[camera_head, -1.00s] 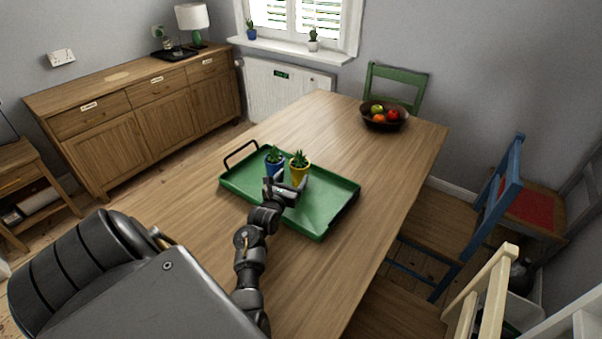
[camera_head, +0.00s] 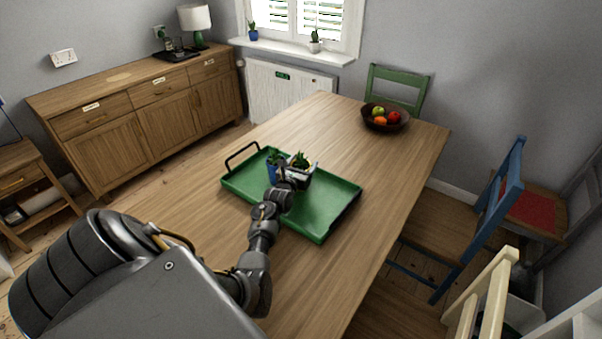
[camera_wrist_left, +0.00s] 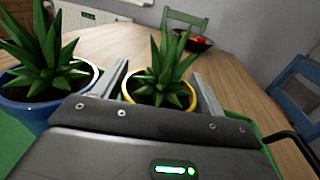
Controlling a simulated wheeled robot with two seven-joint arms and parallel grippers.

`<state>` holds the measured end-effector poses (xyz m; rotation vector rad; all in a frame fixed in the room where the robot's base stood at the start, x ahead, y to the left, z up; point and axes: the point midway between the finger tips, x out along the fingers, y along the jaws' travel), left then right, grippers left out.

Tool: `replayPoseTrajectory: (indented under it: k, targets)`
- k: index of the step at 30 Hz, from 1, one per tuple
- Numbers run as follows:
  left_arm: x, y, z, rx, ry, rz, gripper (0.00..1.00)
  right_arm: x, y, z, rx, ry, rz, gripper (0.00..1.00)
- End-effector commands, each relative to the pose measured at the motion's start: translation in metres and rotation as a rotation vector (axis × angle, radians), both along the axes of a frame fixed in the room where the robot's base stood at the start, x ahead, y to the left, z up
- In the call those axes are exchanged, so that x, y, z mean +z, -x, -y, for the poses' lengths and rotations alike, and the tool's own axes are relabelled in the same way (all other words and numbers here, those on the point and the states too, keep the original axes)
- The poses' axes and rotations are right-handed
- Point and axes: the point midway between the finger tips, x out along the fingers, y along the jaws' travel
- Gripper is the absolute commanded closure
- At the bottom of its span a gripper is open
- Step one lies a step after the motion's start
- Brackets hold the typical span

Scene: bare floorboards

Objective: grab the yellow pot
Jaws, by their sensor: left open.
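The yellow pot (camera_wrist_left: 160,96) holds a spiky green plant and stands on the green tray (camera_head: 325,208). In the wrist view its rim lies between the two fingers of my left gripper (camera_wrist_left: 160,72), which are apart with one on each side. In the head view my left gripper (camera_head: 300,170) hides most of the yellow pot, and mainly the plant (camera_head: 300,159) shows. I cannot tell whether the fingers touch the pot. My right gripper is not in view.
A blue pot (camera_wrist_left: 28,113) with a similar plant stands close on the left of the yellow pot. The tray has raised black handles (camera_head: 241,152). A fruit bowl (camera_head: 386,117) is at the table's far end. The table (camera_head: 330,125) between is clear.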

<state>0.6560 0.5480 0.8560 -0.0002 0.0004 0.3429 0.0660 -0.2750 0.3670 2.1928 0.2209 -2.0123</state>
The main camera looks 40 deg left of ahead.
Motion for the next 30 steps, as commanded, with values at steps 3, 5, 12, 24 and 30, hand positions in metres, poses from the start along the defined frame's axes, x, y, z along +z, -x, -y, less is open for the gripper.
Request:
replayPoseTrajectory:
  k: [3,5,12,24,30]
  targets:
    - [0.0,0.0,0.0,0.0,0.0,0.0,0.29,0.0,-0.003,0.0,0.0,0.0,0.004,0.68]
    - [0.0,0.0,0.0,0.0,0.0,0.0,0.37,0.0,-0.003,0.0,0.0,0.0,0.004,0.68]
    - [0.0,0.0,0.0,-0.001,0.0,0.0,0.68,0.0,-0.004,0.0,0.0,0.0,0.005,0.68]
    - [0.008,0.0,0.0,-0.001,-0.002,0.003,0.71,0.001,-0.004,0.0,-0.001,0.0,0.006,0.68]
    - [0.034,0.0,0.001,0.0,-0.003,0.006,0.71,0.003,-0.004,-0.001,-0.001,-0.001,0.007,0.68]
